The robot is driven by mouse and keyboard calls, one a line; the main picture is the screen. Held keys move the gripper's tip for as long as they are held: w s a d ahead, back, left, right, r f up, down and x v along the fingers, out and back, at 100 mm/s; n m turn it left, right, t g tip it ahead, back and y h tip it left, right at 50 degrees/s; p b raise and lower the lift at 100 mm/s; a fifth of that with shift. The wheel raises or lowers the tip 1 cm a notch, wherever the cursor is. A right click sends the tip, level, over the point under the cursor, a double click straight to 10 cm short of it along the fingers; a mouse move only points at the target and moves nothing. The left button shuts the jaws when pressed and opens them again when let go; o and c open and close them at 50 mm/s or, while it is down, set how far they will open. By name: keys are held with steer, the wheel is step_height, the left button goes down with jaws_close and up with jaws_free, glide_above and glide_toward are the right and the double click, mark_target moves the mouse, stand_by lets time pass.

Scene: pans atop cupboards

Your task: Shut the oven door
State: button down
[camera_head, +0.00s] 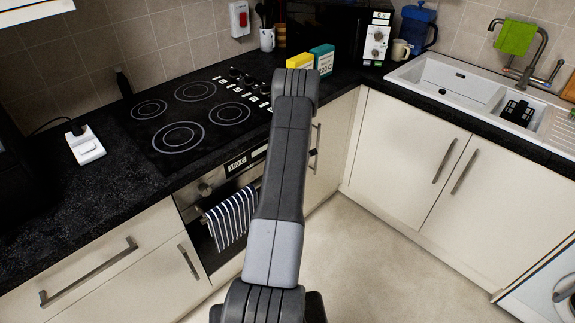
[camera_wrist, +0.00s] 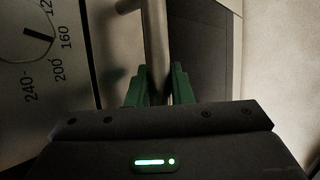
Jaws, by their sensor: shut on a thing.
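The oven (camera_head: 205,187) is built in under the hob, with a control panel along its top. Its dark door (camera_head: 204,254) is partly covered by a striped towel and by my arm. The door looks close to upright, but I cannot tell whether a gap is left. In the wrist view, my gripper (camera_wrist: 158,80) has its green fingers on either side of a round metal bar, the oven door handle (camera_wrist: 155,38), and is shut on it. A dial with temperature numbers (camera_wrist: 38,38) shows at the left there. My gripper is hidden behind my arm in the head view.
The striped towel (camera_head: 231,217) hangs at the oven front. Cream cupboards (camera_head: 405,150) stand on the right, and a drawer with a long handle (camera_head: 90,272) is at the left. The floor (camera_head: 345,260) in front is clear.

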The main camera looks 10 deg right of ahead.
steer(key=c, duration=1.3)
jaws_free()
steer(key=shift+s+d+f, duration=0.1)
steer(key=shift+s+d, duration=0.1)
steer(key=shift+s, duration=0.1)
steer(key=b+v, duration=0.2)
steer(key=v, duration=1.1)
steer(key=shift+s+r, duration=0.25)
steer(key=shift+r, duration=0.05)
steer(key=shift+f, duration=0.1)
steer(key=p+x, duration=0.2)
steer(key=x, duration=1.1)
steer(key=shift+w+f, duration=0.2)
steer(key=shift+w, duration=0.05)
